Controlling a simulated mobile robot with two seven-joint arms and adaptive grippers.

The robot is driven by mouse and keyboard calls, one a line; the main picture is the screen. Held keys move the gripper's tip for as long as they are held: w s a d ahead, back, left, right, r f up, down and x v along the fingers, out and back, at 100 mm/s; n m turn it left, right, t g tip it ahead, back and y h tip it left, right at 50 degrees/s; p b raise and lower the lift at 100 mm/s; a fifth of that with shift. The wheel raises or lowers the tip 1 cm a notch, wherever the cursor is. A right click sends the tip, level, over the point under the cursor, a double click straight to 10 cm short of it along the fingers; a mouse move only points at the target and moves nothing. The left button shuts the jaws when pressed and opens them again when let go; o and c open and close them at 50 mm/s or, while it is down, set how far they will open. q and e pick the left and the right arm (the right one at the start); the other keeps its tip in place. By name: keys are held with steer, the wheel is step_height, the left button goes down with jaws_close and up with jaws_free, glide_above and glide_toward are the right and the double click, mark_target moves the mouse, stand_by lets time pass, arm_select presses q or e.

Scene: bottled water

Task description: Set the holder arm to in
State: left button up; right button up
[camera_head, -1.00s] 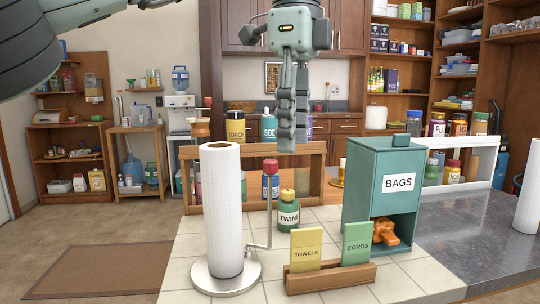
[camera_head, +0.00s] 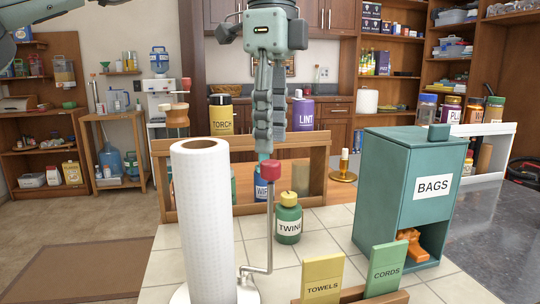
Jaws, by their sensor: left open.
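The paper towel holder has a round metal base (camera_head: 182,296) at the lower left, and a white roll (camera_head: 207,220) stands upright on it. Its bent metal holder arm (camera_head: 270,230) rises at the roll's right side, clear of the roll, and carries a red knob (camera_head: 271,171) at its top. My left gripper (camera_head: 268,146) points straight down with its fingertips just above the knob in the picture. It is open and empty, seen nearly edge-on; I cannot tell whether it touches the knob. My right gripper is out of view.
A green twine jar (camera_head: 289,222) stands right of the holder arm, and a blue bottle (camera_head: 261,190) is behind the knob. The teal bags box (camera_head: 395,200) is to the right. Towels (camera_head: 322,278) and cords (camera_head: 386,267) cards stand in front. A wooden rack (camera_head: 155,180) is behind.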

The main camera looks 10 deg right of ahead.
mark_target(271, 161)
arm_select(q)
step_height(271, 161, down, 4)
steer(key=shift+f, duration=0.1)
steer(key=shift+w, duration=0.1)
jaws_close()
stand_by(0.4)
